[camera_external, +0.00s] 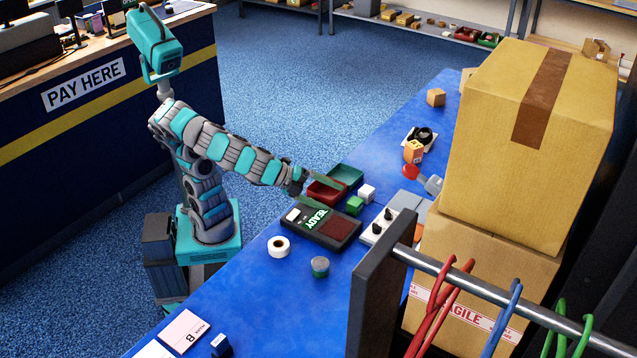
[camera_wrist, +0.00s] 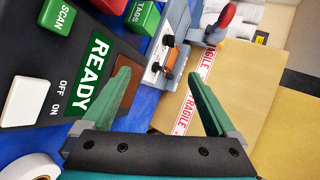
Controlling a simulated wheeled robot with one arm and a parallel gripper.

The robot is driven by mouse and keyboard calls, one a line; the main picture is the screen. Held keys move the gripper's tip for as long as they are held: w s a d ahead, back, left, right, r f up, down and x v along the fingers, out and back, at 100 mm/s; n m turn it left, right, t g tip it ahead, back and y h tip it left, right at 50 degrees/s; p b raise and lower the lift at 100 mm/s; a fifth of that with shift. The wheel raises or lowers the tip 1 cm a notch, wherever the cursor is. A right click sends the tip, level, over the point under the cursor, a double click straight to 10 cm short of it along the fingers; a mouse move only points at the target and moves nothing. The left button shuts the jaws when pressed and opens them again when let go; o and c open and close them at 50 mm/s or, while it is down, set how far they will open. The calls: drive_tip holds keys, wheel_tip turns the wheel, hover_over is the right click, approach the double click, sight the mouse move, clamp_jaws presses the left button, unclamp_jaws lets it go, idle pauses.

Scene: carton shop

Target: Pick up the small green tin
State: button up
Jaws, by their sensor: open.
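A small round tin (camera_external: 320,267), green on its side with a greyish top, stands on the blue table in front of the dark READY device. I cannot make it out in the wrist view. My gripper (camera_external: 313,183) is in the air beyond the READY device, apart from the tin. In the wrist view my gripper (camera_wrist: 165,88) has its two green fingers spread wide, with nothing held between them.
A white tape roll (camera_external: 278,247) stands left of the tin. The READY device (camera_external: 320,228), a green block (camera_external: 354,205) and a red tray (camera_external: 322,193) lie beyond it. Large cartons (camera_external: 530,140) and a metal rail (camera_external: 480,285) rise at right. Table left of the tin is mostly clear.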

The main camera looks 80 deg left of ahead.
sight(320, 265)
drive_tip(key=s+d+m, duration=0.1)
drive_tip(key=d+m, duration=0.1)
drive_tip(key=m, duration=0.1)
drive_tip(key=s+d+f+m+h, duration=0.1)
drive_tip(key=s+d+m, duration=0.1)
drive_tip(key=d+m, duration=0.1)
drive_tip(key=s+d+f+m, duration=0.1)
drive_tip(key=d+m, duration=0.2)
drive_tip(key=m, duration=0.1)
drive_tip(key=shift+s+d+f, duration=0.1)
drive_tip(key=shift+s, duration=0.3)
drive_tip(key=s+d+f+m, duration=0.1)
drive_tip(key=s+d+m, duration=0.1)
drive_tip(key=m, duration=0.1)
drive_tip(key=s+d+f+m+h, duration=0.1)
drive_tip(key=s+d+m, duration=0.1)
drive_tip(key=m, duration=0.1)
drive_tip(key=s+d+f+m, duration=0.1)
drive_tip(key=s+d+m, duration=0.1)
drive_tip(key=d+m, duration=0.1)
drive_tip(key=shift+s+d+m+h, duration=0.1)
drive_tip(key=shift+s+m+h, duration=0.3)
drive_tip(key=shift+m, duration=0.2)
drive_tip(key=shift+d+m, duration=0.15)
drive_tip(key=shift+m, duration=0.15)
drive_tip(key=shift+x, duration=3.8)
drive_tip(key=shift+w+r, duration=0.1)
drive_tip(key=shift+r, duration=0.05)
clamp_jaws()
